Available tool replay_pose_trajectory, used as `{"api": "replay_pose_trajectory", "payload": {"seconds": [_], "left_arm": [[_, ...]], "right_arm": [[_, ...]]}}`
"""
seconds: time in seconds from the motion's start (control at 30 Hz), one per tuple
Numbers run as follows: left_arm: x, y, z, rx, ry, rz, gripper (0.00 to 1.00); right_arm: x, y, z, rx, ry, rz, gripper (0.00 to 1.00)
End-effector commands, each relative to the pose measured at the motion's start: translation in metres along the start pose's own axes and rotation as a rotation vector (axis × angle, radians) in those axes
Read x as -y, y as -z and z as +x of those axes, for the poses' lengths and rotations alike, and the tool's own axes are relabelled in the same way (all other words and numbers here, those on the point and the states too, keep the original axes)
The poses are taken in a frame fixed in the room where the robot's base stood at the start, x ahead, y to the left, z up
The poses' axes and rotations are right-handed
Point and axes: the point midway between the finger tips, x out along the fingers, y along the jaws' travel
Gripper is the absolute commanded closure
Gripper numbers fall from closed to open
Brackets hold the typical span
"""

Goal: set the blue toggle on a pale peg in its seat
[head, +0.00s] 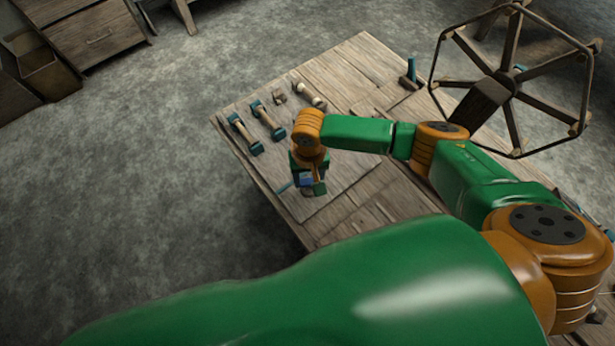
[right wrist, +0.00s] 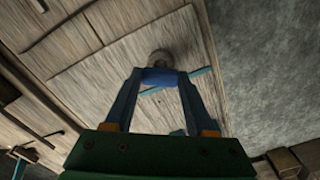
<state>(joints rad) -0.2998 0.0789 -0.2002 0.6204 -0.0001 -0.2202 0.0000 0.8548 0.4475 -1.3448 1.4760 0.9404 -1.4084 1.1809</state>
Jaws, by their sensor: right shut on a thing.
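My right gripper (head: 308,184) points down over the near left part of the wooden table. It is shut on the blue toggle (right wrist: 161,77), which lies across between the two fingertips in the right wrist view. The blue toggle also shows as a small patch in the head view (head: 306,180). A pale, rounded peg (right wrist: 161,58) shows just beyond the toggle, close to it. I cannot tell whether they touch. The seat is not clearly visible. My left gripper is not in view.
The wooden table (head: 350,75) holds two teal-ended spools (head: 245,135) (head: 267,121), a small brown piece (head: 279,94) and a pale-ended piece (head: 310,95). A thin teal strip (head: 284,187) lies beside my right gripper. A large spoked reel (head: 510,75) stands at right.

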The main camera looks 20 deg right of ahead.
Motion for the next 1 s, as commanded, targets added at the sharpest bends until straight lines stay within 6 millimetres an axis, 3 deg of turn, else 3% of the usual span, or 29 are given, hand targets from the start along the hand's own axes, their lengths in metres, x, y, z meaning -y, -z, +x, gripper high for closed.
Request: {"api": "replay_pose_trajectory", "payload": {"seconds": [0.07,0.23,0.47,0.5,0.6,0.87,1.0], "left_arm": [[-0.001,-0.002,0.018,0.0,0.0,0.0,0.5],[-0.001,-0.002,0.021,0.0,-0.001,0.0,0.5],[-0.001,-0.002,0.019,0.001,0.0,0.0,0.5],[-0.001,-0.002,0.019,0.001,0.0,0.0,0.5],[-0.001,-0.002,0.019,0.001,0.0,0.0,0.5],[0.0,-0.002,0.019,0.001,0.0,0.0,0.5],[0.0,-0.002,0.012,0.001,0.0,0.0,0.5]], "right_arm": [[0.0,0.0,0.017,0.0,0.0,0.0,1.0],[0.0,-0.001,0.028,0.003,0.0,0.002,1.0],[0.0,0.0,0.028,0.001,0.001,0.001,1.0],[0.0,0.0,0.028,0.001,0.001,0.001,0.39],[0.0,0.0,0.028,0.001,0.001,0.001,0.12],[0.0,0.0,0.028,0.001,0.001,0.001,0.1],[0.001,0.0,0.011,0.001,0.002,0.001,0.1]]}}
